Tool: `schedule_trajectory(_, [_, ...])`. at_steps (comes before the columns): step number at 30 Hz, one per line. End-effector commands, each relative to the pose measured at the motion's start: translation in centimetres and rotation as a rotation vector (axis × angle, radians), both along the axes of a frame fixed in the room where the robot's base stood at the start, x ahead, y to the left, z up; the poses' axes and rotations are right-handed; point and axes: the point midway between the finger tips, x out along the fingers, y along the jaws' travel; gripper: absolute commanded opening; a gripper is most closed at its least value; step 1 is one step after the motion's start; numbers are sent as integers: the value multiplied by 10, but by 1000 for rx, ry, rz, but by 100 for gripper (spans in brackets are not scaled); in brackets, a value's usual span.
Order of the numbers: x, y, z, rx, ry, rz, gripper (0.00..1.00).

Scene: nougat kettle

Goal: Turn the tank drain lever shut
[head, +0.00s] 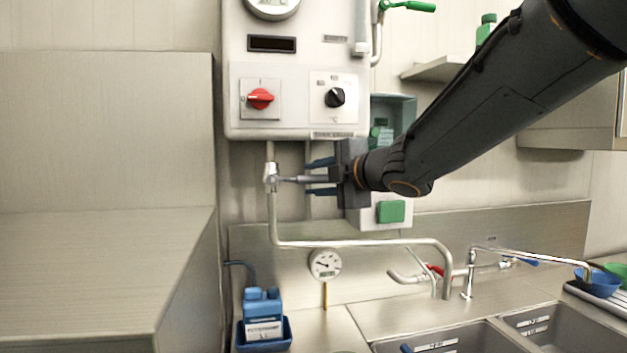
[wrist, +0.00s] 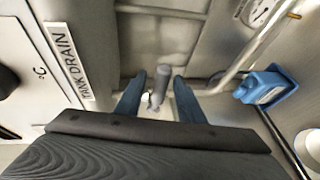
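The tank drain lever (head: 300,179) is a grey bar that sticks out to the right from a chrome valve (head: 270,177) on the pipe below the white boiler box. My gripper (head: 309,177) comes in from the right, with one blue finger above the lever and one below it. The fingers are open, and a gap shows on each side of the lever. In the wrist view the lever (wrist: 163,76) stands between the two blue fingers of my gripper (wrist: 158,80), apart from both. A "TANK DRAIN" label (wrist: 70,62) shows at the left there.
The boiler box (head: 295,110) with red and black knobs hangs just above my gripper. A bent drain pipe (head: 350,243) runs below towards the sinks (head: 450,340). A blue bottle (head: 262,305) and a round gauge (head: 325,264) are lower down. A steel cabinet stands left.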

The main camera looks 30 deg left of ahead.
Motion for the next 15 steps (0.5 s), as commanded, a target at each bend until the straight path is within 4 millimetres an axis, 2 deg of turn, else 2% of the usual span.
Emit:
schedule_trajectory(9, [-20, -40, 9, 2, -3, -1, 35])
schedule_trajectory(15, [-30, -59, 13, 1, -2, -1, 35])
